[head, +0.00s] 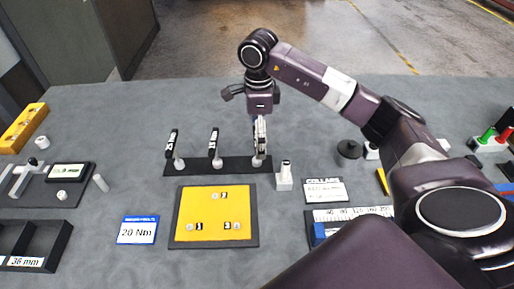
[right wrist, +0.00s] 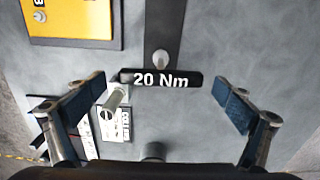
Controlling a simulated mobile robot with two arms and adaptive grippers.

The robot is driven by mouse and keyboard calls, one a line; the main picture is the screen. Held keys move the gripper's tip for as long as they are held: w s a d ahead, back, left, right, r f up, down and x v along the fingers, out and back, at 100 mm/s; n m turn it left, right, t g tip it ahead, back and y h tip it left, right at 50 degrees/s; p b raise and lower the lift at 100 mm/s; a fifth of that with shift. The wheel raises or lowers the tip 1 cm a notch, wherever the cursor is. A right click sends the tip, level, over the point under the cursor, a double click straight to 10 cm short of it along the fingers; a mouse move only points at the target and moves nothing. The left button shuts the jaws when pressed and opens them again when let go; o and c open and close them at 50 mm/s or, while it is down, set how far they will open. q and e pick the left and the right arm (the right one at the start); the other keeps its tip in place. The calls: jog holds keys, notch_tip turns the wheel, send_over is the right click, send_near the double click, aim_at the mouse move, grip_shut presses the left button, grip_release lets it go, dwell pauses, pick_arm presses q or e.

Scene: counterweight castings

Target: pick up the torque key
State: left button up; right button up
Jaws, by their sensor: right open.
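A torque key (right wrist: 135,77) with a black handle marked "20 Nm" lies between the spread fingers of my right gripper (right wrist: 160,110) in the right wrist view, with gaps on both sides. In the head view my right gripper (head: 260,135) points down over the right end of a dark rack (head: 225,168) and mostly hides the key there. Two other torque keys stand in the rack, at the left (head: 171,145) and the middle (head: 213,145). Their markings are too small to read surely. My left gripper is not in view.
A blue-edged card (head: 137,230) reads "20 Nm". A yellow plate (head: 210,205) with numbered spots lies before the rack. A pale block with a post (head: 284,182) stands close to the rack's right end. A "COLLARS" card (head: 325,191) is further right.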

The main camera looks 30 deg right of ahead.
notch_tip(320, 180, down, 2)
jog(key=shift+w+f, duration=0.1)
jog(key=shift+f, duration=0.2)
jog(key=c, duration=0.6)
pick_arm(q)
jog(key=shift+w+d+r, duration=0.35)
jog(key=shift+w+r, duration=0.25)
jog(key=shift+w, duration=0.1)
pick_arm(e)
jog(key=c, duration=0.9)
jog(key=shift+r, duration=0.1)
